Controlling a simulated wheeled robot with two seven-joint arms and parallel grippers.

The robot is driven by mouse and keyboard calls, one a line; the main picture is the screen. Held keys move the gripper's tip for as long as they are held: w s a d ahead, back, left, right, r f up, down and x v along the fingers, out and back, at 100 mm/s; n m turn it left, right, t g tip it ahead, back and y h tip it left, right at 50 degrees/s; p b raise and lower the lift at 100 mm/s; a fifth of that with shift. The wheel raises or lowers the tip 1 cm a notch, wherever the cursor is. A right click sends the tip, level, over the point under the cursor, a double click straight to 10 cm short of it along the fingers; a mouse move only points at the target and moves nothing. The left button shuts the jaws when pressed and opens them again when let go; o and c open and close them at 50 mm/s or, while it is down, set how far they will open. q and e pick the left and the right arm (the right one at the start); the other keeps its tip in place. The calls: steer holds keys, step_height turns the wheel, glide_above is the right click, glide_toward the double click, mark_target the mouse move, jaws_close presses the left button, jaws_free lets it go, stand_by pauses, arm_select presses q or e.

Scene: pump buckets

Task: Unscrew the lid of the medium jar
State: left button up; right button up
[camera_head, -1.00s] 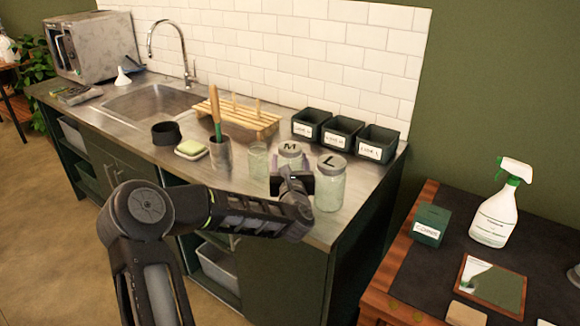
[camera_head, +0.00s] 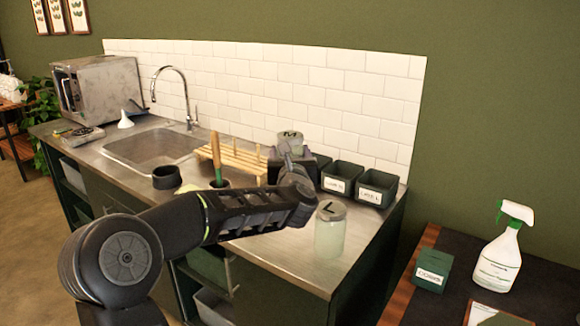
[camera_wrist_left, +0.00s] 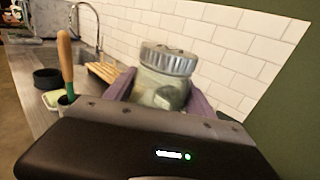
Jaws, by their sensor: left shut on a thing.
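The medium jar, with M on its lid (camera_head: 290,136), is held up above the counter in the head view. Its glass body (camera_wrist_left: 160,90) and ridged metal lid (camera_wrist_left: 168,58) show in the left wrist view, with the lid on top. My left gripper (camera_head: 291,160) is shut on the jar, with a purple finger on each side of its body. The jar is roughly upright, slightly tilted in the wrist view. Its lower part is hidden behind the gripper. My right gripper is in neither view.
The large jar (camera_head: 330,232), marked L, stands on the counter (camera_head: 278,258) to the right. Labelled dark bins (camera_head: 377,187) stand behind it. A wooden rack (camera_head: 232,158) and a cup with a wooden-handled tool (camera_head: 216,160) are to the left. The sink (camera_head: 150,150) is farther left.

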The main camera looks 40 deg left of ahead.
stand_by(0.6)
arm_select(q)
steer(key=o, duration=1)
jaws_close()
